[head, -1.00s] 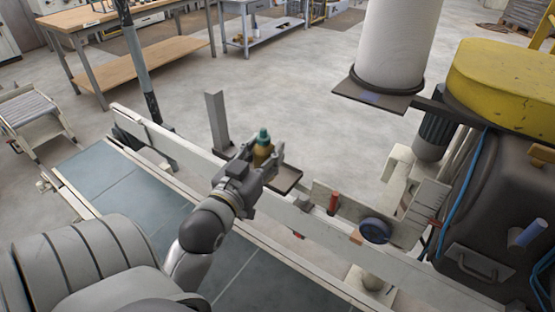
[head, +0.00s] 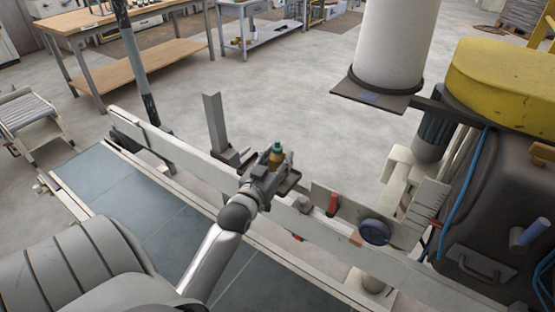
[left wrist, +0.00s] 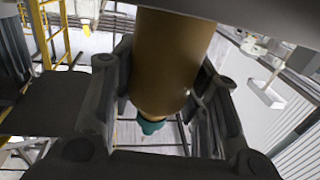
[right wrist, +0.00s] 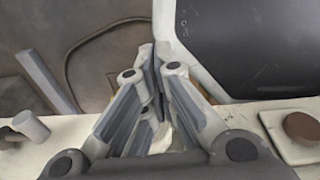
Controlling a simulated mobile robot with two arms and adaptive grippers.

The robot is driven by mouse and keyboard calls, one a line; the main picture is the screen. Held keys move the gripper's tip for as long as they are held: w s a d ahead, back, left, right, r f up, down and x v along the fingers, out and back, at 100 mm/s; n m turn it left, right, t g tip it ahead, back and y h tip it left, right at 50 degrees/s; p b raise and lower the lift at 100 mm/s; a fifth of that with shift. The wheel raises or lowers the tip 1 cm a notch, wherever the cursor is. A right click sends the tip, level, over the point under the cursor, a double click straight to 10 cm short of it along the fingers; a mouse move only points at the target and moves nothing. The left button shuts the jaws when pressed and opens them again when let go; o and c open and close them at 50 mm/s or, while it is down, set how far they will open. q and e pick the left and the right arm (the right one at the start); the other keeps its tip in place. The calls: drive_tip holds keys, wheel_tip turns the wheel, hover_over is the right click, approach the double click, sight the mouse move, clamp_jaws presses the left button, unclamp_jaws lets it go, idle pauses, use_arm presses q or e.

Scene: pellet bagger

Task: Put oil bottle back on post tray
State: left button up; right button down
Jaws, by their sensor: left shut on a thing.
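The oil bottle (head: 277,157) is amber with a teal cap and stands about upright in my left gripper (head: 270,168). The left wrist view shows the gripper's fingers on both sides of the amber body (left wrist: 170,62), with the teal cap (left wrist: 151,126) beyond. The post tray (head: 291,183) is a small dark plate at the rail, partly hidden behind the gripper. The bottle's base is hidden in the head view, so I cannot tell whether it touches the tray. My right gripper (right wrist: 156,58) shows only in its wrist view, fingertips together, nothing visible between them.
A pale rail (head: 180,150) runs along the blue-grey conveyor (head: 145,210). A grey upright bracket (head: 214,125) stands left of the tray. A red-handled part (head: 332,204) and a dark blue knob (head: 375,231) are to the right. Open floor lies behind the rail.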

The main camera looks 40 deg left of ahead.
use_arm(q)
drive_tip(key=shift+f, duration=0.15)
drive_tip(key=shift+f, duration=0.15)
drive_tip(key=o, duration=1.1)
drive_tip(key=shift+s, duration=0.2)
drive_tip(key=b+v, duration=0.1)
drive_tip(key=v, duration=1)
drive_tip(key=shift+s+d, duration=0.2)
drive_tip(key=shift+s, duration=0.15)
